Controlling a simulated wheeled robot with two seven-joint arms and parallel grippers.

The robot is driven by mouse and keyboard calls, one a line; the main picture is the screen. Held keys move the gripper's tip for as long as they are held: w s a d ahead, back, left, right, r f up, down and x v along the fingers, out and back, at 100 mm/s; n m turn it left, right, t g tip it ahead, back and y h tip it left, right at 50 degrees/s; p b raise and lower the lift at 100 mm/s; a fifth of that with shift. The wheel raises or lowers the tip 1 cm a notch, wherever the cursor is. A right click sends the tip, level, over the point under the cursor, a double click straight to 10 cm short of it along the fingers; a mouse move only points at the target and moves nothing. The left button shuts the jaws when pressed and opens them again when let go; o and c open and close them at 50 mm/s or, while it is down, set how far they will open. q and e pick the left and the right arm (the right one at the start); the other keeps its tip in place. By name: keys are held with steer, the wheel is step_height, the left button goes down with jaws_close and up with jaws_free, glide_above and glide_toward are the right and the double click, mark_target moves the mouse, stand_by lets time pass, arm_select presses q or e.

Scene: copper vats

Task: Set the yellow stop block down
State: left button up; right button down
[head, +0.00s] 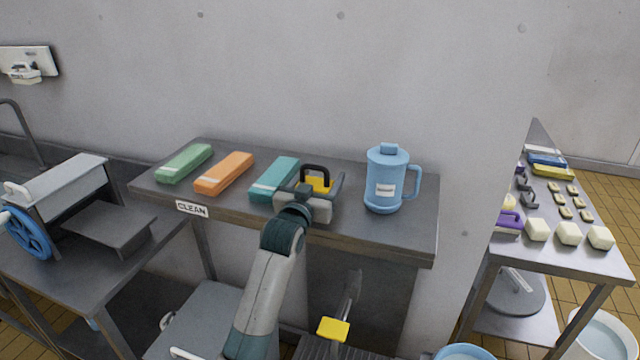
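The yellow stop block (319,185) with a black arched handle is at the middle of the grey shelf table (345,226), between the teal block and the blue jug. My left gripper (317,187) is in front of it, with a dark finger showing on its right side. The palm hides the block's lower front. I cannot tell whether the fingers press on the block, or whether it rests on the tabletop or is slightly above it. My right gripper is not in view.
Green (184,163), orange (224,173) and teal (275,180) blocks lie on the left of the tabletop. A lidded blue jug (386,185) stands to the right, with narrow free room beside it. A CLEAN label (192,209) marks the front edge. A wall is behind.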

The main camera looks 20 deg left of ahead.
arm_select(q)
step_height(320, 180, up, 8)
steer(key=b, duration=0.3)
steer(key=shift+r, duration=0.85)
